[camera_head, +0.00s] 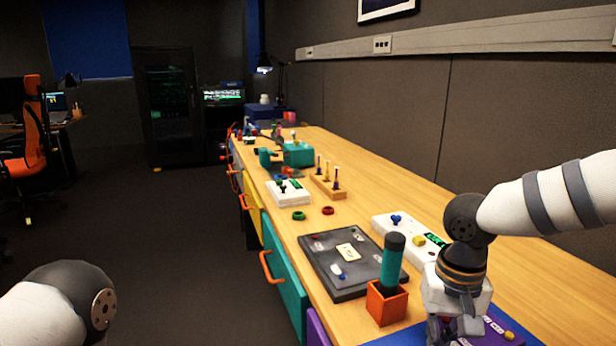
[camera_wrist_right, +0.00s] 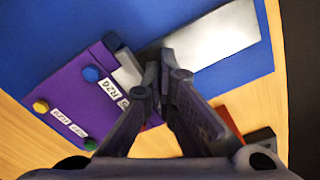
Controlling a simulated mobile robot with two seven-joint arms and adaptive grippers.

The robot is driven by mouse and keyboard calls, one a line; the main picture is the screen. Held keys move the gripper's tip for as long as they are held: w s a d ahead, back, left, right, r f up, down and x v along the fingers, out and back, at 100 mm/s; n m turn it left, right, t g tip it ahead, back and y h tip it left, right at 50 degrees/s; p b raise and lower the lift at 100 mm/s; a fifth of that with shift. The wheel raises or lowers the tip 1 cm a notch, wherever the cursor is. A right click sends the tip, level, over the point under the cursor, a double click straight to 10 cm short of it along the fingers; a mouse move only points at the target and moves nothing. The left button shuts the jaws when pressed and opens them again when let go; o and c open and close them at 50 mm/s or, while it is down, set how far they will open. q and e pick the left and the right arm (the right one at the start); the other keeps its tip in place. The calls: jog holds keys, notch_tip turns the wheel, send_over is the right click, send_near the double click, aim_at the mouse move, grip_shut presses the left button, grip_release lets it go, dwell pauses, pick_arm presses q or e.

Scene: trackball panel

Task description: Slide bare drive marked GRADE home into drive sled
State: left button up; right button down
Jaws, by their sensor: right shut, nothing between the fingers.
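My right gripper (camera_head: 455,328) is low over the near end of the bench. In the right wrist view its fingertips (camera_wrist_right: 166,72) are together with nothing between them. Just beyond the fingertips a flat silver-grey slab (camera_wrist_right: 215,42) lies on a blue mat (camera_wrist_right: 60,40); it may be the drive or the sled. Its near end is hidden by the fingers. A purple panel (camera_wrist_right: 75,105) with labels and coloured knobs lies left of the fingertips; it also shows in the head view (camera_head: 492,337). I cannot read GRADE anywhere. My left gripper is out of view.
An orange holder (camera_head: 386,304) with a teal, dark-topped cylinder (camera_head: 391,266) stands left of my right gripper. A dark tray (camera_head: 318,262) lies behind it, and a white box with knobs (camera_head: 388,232) is near it. Bare bench (camera_head: 400,190) runs along the wall.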

jog(key=shift+w+d, duration=0.15)
jog(key=shift+d, duration=0.3)
jog(key=shift+a+r+p, duration=0.15)
jog(key=shift+r+p, duration=0.3)
jog(key=shift+r, duration=0.85)
jog(key=shift+a+r, duration=0.15)
jog(key=shift+r, duration=1.05)
jog(key=shift+a+r, duration=0.15)
jog(key=shift+r, duration=0.85)
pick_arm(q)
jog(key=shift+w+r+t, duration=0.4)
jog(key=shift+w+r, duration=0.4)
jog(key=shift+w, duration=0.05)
